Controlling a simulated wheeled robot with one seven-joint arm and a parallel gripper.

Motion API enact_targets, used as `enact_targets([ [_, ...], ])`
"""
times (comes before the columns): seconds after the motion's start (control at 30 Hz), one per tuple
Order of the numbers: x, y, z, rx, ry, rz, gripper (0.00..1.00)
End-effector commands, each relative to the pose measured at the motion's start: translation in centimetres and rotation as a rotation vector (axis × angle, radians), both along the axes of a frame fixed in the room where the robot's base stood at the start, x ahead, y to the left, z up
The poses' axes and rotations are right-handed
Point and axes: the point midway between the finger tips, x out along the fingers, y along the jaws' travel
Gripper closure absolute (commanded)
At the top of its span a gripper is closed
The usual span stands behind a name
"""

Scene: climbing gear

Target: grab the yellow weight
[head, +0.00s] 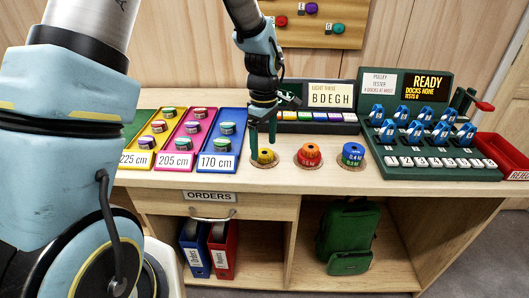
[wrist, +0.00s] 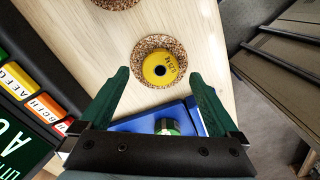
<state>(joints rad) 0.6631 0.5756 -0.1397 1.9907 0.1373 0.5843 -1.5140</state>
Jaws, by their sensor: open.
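The yellow weight (head: 265,155) is a small round disc with a dark centre hole, resting on a round cork coaster (head: 276,161) on the table. It also shows in the wrist view (wrist: 160,69), ahead of the fingers. My gripper (head: 262,134) is open and empty, with its green fingers pointing down just above the weight and slightly left of it. In the wrist view my gripper (wrist: 158,85) has its two fingers spread wide, with the weight beyond the gap between the tips. The fingers do not visibly touch it.
An orange-red weight (head: 309,155) and a blue weight (head: 352,154) stand to the right on cork. The blue 170 cm tray (head: 235,112) is close on the left. A letter rack (head: 318,115) stands behind, and the green tester (head: 425,163) at right.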

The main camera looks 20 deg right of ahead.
Motion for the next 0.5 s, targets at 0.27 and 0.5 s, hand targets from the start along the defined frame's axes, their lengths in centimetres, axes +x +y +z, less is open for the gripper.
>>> enact_targets([
  [0.27, 0.0, 0.0, -2.2, -0.001, 0.001, 0.000, 0.03],
  [0.5, 0.0, 0.0, -2.2, -0.001, 0.000, 0.000, 0.12],
])
